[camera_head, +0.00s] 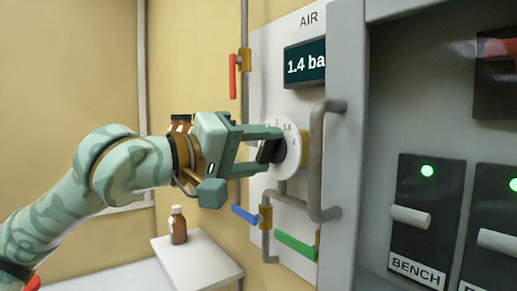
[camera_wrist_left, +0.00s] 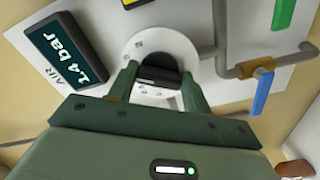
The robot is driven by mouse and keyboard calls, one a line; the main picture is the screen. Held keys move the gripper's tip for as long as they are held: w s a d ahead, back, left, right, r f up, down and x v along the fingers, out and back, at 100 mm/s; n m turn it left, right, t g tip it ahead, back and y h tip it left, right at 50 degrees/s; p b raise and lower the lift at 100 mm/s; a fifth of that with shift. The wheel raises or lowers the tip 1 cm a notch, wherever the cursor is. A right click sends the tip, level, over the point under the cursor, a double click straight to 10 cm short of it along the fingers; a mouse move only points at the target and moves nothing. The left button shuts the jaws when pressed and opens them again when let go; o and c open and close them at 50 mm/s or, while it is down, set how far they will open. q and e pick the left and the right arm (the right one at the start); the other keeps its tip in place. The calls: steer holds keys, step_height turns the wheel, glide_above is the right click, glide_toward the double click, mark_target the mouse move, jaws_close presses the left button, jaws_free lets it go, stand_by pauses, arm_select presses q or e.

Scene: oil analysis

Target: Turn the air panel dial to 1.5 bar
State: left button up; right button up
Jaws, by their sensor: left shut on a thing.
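The air panel (camera_head: 270,60) is white, with a dark display (camera_head: 305,64) whose visible part reads "1.4 ba". In the left wrist view the display (camera_wrist_left: 66,52) reads "1.4 bar". The round white dial (camera_head: 291,136) with printed numbers sits below the display. Its black knob (camera_head: 271,150) lies between the fingers of my left gripper (camera_head: 274,143). The left wrist view shows the fingers on both sides of the knob (camera_wrist_left: 158,76), shut on it. My right gripper is in neither view.
A grey pipe handle (camera_head: 317,160) stands out just right of the dial. Red (camera_head: 232,76), blue (camera_head: 244,215) and green (camera_head: 296,245) valve levers are around it. A brown bottle (camera_head: 178,228) stands on a small white table (camera_head: 205,268). Bench switches (camera_head: 410,217) are at right.

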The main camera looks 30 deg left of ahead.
arm_select(q)
steer(key=shift+f+m, duration=0.15)
steer(key=shift+m, duration=0.45)
steer(key=o, duration=1)
steer(key=b+v, duration=0.7)
steer(key=v, duration=0.9)
steer(key=shift+s+b, duration=0.15)
steer(key=shift+b, duration=0.25)
